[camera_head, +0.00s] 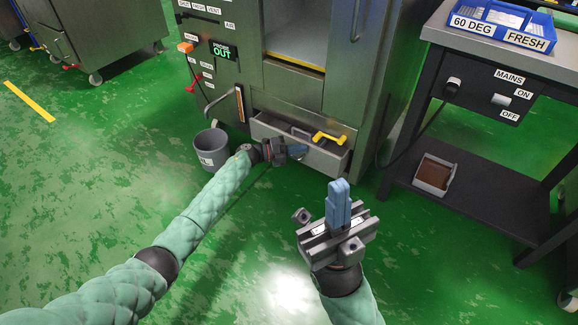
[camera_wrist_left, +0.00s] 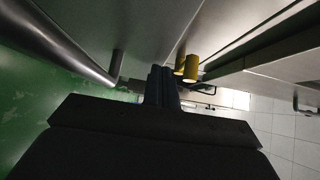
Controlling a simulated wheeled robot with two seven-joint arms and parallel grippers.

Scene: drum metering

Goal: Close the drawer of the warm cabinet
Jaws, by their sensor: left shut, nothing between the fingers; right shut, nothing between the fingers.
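The warm cabinet (camera_head: 235,78) is a grey steel unit at the top middle of the head view. Its drawer (camera_head: 334,162) low at the front stands pulled out, with a grey item inside it. A yellow handle (camera_head: 328,138) shows over the drawer, and a yellow part also shows in the left wrist view (camera_wrist_left: 190,68). My left gripper (camera_head: 300,150) is shut and empty at the drawer's front; I cannot tell whether it touches. My right gripper (camera_head: 339,190) is shut and empty, pointing up, in front of and below the drawer in the picture.
A grey bucket (camera_head: 211,150) stands on the floor left of the drawer. A dark table (camera_head: 500,100) at the right carries a blue bin (camera_head: 503,22), with a small brown-filled tray (camera_head: 434,174) on its lower shelf. A cable hangs between table and cabinet. The green floor in front is clear.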

